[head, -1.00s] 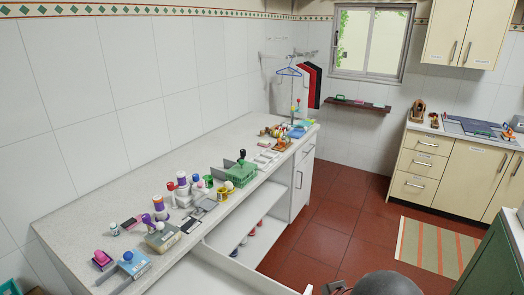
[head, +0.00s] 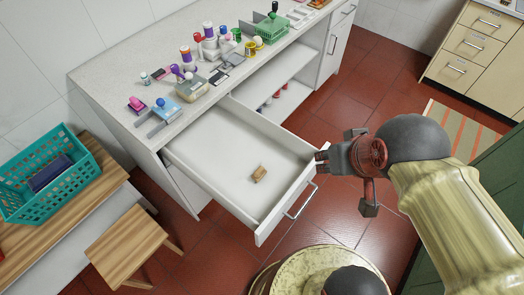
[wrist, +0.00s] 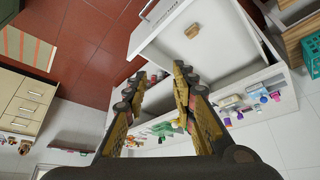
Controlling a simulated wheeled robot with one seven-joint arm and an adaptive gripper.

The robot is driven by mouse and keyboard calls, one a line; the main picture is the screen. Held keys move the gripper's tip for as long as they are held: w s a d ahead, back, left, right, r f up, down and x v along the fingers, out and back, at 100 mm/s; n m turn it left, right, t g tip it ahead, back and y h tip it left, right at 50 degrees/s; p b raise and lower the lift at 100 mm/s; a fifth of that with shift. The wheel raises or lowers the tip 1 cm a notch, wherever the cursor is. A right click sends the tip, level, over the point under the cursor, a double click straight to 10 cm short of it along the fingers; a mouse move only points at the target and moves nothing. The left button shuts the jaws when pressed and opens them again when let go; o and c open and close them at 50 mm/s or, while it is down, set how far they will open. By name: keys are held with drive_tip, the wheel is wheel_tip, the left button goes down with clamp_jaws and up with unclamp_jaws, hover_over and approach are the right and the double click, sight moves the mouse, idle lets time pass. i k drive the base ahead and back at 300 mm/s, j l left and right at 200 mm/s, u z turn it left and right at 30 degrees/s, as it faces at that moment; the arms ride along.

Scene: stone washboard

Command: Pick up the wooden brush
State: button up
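A small light-brown block, which looks like the wooden brush (head: 259,173), lies alone on the floor of the open white drawer (head: 205,155), near its front end. It also shows in the wrist view (wrist: 194,31), at the top right. My gripper (head: 321,162) is just outside the drawer's right side in the head view, to the right of the brush and apart from it. In the wrist view, my gripper's two fingers (wrist: 158,78) are spread with nothing between them.
The counter (head: 140,68) above holds several bottles and small items. A teal basket (head: 50,200) sits on a wooden bench at left, beside a wooden stool (head: 128,245). The drawer's walls and handle (head: 301,203) stand around the brush. Red floor is clear beyond.

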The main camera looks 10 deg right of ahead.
sight(260, 172)
drive_tip(key=i+j+u, duration=0.1)
drive_tip(key=u, duration=0.35)
drive_tip(key=i+j+u, duration=0.1)
drive_tip(key=u, duration=0.35)
drive_tip(key=i+u, duration=0.1)
drive_tip(key=u, duration=0.35)
